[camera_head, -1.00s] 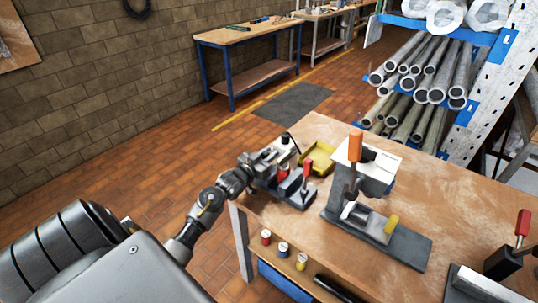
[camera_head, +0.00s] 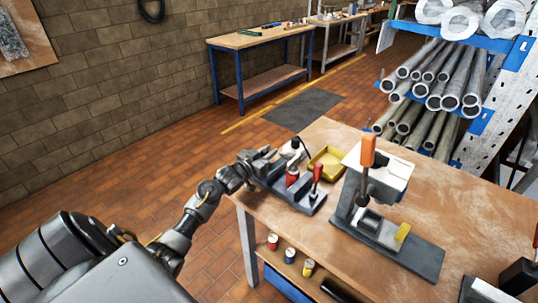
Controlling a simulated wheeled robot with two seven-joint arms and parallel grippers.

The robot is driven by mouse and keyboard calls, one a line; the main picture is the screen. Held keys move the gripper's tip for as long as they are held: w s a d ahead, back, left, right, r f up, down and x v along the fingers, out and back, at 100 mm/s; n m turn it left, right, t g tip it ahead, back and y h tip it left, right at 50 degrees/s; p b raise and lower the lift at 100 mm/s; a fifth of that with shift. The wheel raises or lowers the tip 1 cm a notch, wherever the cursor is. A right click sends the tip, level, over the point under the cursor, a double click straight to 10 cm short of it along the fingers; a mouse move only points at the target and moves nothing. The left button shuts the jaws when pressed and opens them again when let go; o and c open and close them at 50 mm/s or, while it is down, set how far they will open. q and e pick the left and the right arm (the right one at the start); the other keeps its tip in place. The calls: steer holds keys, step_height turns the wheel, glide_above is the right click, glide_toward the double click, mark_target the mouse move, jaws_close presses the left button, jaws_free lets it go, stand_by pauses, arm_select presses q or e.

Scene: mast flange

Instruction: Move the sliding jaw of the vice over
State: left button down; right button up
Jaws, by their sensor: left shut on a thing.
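A grey vice-like fixture (camera_head: 303,200) with a red-handled lever (camera_head: 317,172) and a red upright part (camera_head: 292,177) sits at the table's left edge. My left gripper (camera_head: 262,163) reaches in from the left at the fixture's left end. It is shut on a dark part there, which looks like the sliding jaw; the fingers hide most of it and the contact is small in the picture. My right gripper is not in view.
On the wooden table (camera_head: 470,215) a press with an orange handle (camera_head: 368,152) stands right of the fixture. A yellow tray (camera_head: 328,163) lies behind it. Several small cans (camera_head: 290,255) stand below the front edge. A pipe rack (camera_head: 475,130) stands behind the table.

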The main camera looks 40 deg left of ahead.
arm_select(q)
steer(key=shift+a+r, duration=0.1)
steer(key=shift+a, duration=0.1)
steer(key=c, duration=1.7)
jaws_free()
steer(key=o, duration=0.5)
steer(key=shift+a, duration=0.15)
steer(key=shift+c, duration=0.2)
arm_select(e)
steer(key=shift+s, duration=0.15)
arm_select(q)
steer(key=shift+s, duration=0.2)
steer(key=s+b, duration=0.2)
steer(key=s, duration=0.8)
steer(key=shift+s+a, duration=0.25)
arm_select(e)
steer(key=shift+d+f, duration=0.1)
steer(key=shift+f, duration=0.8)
